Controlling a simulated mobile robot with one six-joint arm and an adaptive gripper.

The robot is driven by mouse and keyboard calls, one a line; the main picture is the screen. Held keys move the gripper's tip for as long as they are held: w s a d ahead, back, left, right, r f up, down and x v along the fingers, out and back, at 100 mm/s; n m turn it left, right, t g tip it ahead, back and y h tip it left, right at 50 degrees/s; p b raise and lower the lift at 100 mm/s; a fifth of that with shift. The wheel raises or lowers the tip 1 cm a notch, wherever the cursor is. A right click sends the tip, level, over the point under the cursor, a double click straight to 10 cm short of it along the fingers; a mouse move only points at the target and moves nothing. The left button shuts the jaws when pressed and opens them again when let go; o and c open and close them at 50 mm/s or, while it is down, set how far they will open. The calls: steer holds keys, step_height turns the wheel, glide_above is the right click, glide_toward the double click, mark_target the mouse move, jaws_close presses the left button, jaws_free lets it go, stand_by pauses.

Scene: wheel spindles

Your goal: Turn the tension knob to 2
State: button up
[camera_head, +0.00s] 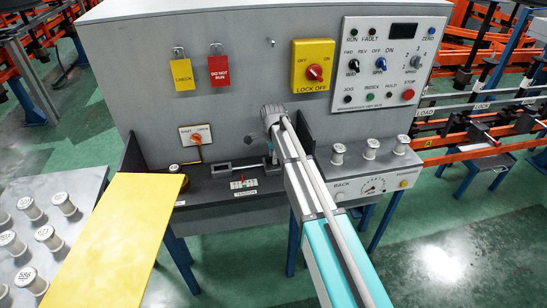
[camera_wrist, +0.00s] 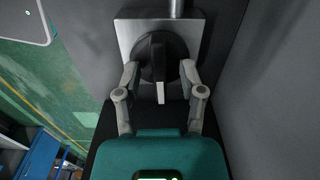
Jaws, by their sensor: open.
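In the wrist view a round black knob (camera_wrist: 173,47) with a pale pointer bar sits on a grey metal plate (camera_wrist: 128,35). The pointer's pale end faces the bottom of the picture. My gripper (camera_wrist: 159,75) is open, with one finger on each side of the knob; I cannot tell whether either finger touches it. In the head view a white scale plate (camera_head: 243,184) lies on the dark shelf, with a label reading TENSION (camera_head: 245,193) in front of it. My arm hides part of the shelf there, and the knob cannot be made out in that view.
A grey panel stands behind, with a yellow lock-off switch (camera_head: 312,66) and a control panel (camera_head: 388,62). A rack box (camera_head: 372,184) with several white spools is right of my arm. A yellow board (camera_head: 118,235) and a spool table (camera_head: 75,260) are at left.

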jaws_close()
steer(key=shift+m, duration=0.5)
jaws_free()
steer(key=shift+n, duration=0.4)
stand_by(0.4)
step_height(320, 180, up, 14)
steer(key=p, duration=1.4)
